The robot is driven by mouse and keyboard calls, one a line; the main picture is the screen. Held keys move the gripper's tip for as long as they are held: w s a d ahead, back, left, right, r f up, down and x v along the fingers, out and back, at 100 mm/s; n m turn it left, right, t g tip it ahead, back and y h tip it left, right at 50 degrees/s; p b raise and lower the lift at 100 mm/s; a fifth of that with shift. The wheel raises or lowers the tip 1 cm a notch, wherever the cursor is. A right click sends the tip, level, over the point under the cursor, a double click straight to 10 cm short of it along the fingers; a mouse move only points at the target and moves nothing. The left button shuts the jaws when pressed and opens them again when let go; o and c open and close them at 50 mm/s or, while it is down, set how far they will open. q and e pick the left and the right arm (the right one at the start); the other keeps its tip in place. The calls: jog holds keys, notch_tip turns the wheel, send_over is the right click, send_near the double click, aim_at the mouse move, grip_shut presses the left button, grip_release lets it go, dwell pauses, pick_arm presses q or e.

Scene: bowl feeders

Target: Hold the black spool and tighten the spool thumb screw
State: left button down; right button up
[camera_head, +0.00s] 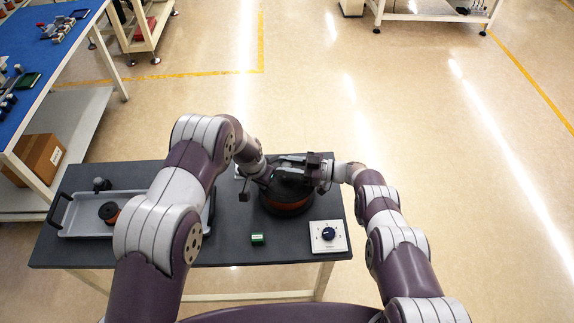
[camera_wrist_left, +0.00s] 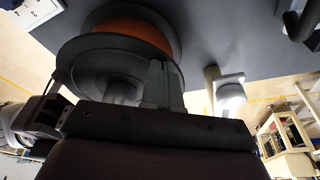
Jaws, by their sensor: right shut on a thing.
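The black spool (camera_head: 287,207), with an orange winding, sits on the dark table, right of its middle. It also shows large in the left wrist view (camera_wrist_left: 85,58). My right gripper (camera_head: 318,182) is shut at the right edge of the spool, and I take it to be on the spool. My left gripper (camera_head: 267,180) is at the spool's left and back side. In the left wrist view its fingers (camera_wrist_left: 165,85) are beside the spool's flange; whether they grip anything is unclear. The thumb screw cannot be made out.
A light tray (camera_head: 85,226) with dark handles holds a small orange and black spool (camera_head: 109,213) at the table's left. My left arm covers the tray's right part.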

jog(key=shift+w+r, duration=0.1)
jog(key=shift+r, duration=0.05)
jog(key=shift+r+m+t, duration=0.1)
jog(key=shift+m+t, duration=0.5)
jog(key=shift+t, duration=0.3)
jog(key=m+t+h, duration=0.2)
jog(key=m+t, duration=0.1)
jog(key=t, duration=0.1)
jog(key=m+t+h, duration=0.3)
jog(key=t, duration=0.1)
jog(key=shift+a, duration=0.1)
jog(key=m+t+h, duration=0.2)
jog(key=h, duration=0.1)
jog(key=m+t+h, duration=0.1)
jog(key=m+h, duration=0.2)
jog(key=h, duration=0.1)
jog(key=shift+r+t, duration=0.1)
jog(key=shift+t, duration=0.3)
jog(key=shift+m+h, duration=0.3)
jog(key=shift+h, duration=0.3)
jog(key=o, duration=1)
